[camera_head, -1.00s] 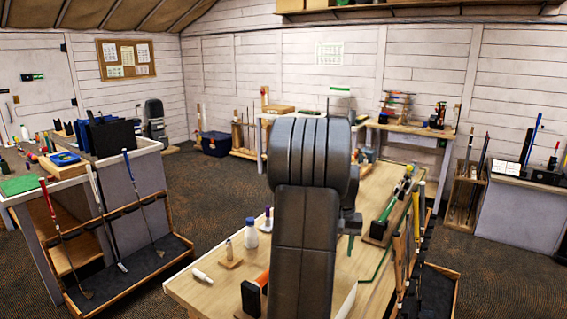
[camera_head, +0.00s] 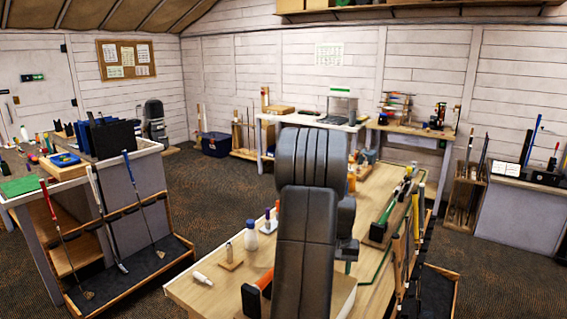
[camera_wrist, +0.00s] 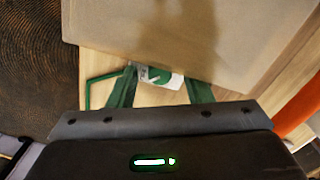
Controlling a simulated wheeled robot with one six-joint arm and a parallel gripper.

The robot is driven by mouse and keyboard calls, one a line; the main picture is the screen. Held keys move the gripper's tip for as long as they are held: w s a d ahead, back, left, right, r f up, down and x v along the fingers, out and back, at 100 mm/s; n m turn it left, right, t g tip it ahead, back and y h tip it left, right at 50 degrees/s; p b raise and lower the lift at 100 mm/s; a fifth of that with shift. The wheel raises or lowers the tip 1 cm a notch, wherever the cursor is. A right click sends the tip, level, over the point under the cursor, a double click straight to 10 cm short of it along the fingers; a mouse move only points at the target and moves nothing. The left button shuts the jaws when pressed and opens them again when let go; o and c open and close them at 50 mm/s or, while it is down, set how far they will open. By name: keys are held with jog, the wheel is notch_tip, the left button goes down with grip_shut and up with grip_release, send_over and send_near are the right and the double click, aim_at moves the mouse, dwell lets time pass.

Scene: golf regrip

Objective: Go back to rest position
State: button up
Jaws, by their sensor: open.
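My gripper (camera_wrist: 161,88) shows in the wrist view with its two green fingers spread apart. A small white object with a green mark (camera_wrist: 157,77) lies between and beyond the fingertips; I cannot tell its depth or whether it touches a finger. Nothing is clearly held. In the head view my dark arm stands over the workbench (camera_head: 205,290) and hides the gripper and part of the bench top.
A white bottle (camera_head: 251,240), a white tube (camera_head: 201,278) and an orange-and-black tool (camera_head: 257,290) are on the bench left of my arm. A green-gripped club (camera_head: 392,205) lies to the right. Dark carpet (camera_head: 215,190) is open floor at left.

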jog(key=shift+m, duration=0.4)
jog(key=shift+r+m+p, duration=0.1)
jog(key=shift+m+p, duration=0.25)
jog(key=shift+m, duration=0.45)
jog(key=m+p, duration=0.2)
jog(key=m, duration=0.4)
notch_tip(320, 180, up, 12)
jog(key=b, duration=0.1)
jog(key=shift+f, duration=0.2)
jog(key=shift+b, duration=0.3)
